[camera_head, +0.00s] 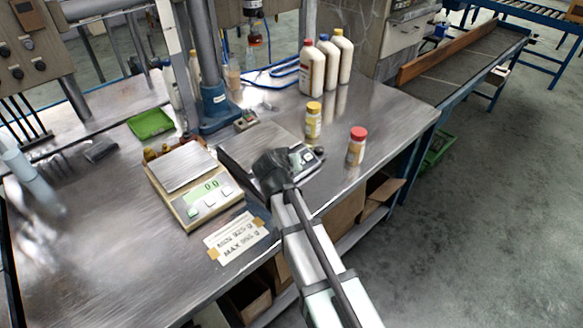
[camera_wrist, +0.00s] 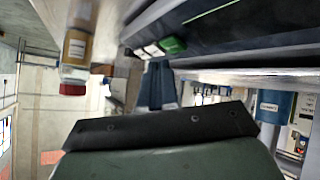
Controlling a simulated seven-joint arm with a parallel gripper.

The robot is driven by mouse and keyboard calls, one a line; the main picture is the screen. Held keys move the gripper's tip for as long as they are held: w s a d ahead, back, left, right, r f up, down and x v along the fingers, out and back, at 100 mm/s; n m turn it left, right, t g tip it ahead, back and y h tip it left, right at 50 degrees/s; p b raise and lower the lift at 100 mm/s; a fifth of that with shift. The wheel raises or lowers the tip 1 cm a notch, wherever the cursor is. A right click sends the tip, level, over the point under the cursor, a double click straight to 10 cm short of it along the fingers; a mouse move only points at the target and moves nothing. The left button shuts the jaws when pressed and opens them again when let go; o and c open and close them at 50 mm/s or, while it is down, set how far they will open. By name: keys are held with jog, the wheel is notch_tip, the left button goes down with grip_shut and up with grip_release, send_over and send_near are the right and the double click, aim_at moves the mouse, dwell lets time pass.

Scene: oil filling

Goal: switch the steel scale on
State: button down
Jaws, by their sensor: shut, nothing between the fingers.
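The steel scale (camera_head: 254,141) is on the right of two scales on the metal bench, with a broad steel pan and a dark front panel. Its panel (camera_head: 307,158) shows a green part and pale buttons at the right end. My dark gripper (camera_head: 272,171) is over its front left part and hides some of the panel; I cannot tell whether it touches. The wrist view shows a tilted panel with a green part and white buttons (camera_wrist: 153,50), beyond my gripper (camera_wrist: 160,128). The gripper is shut and empty. The steel scale's readout cannot be read.
A beige scale (camera_head: 187,212) reading about 0.0 stands to the left, with a paper label (camera_head: 237,238) in front. A red-lidded jar (camera_head: 357,147) and a yellow-lidded jar (camera_head: 313,121) stand to the right. A blue stand (camera_head: 216,110) is behind.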

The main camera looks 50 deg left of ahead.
jog(key=shift+a+f, duration=0.25)
jog(key=shift+f, duration=0.55)
dwell(1.2)
jog(key=shift+r, duration=0.15)
jog(key=shift+d+r, duration=0.3)
jog(key=shift+r, duration=0.35)
jog(key=shift+r, duration=0.1)
jog(key=r, duration=0.1)
jog(key=d+r, duration=0.1)
jog(key=r, duration=0.2)
jog(key=shift+d+r, duration=0.25)
jog(key=shift+d, duration=0.05)
dwell(0.4)
jog(key=shift+d, duration=0.1)
dwell(0.7)
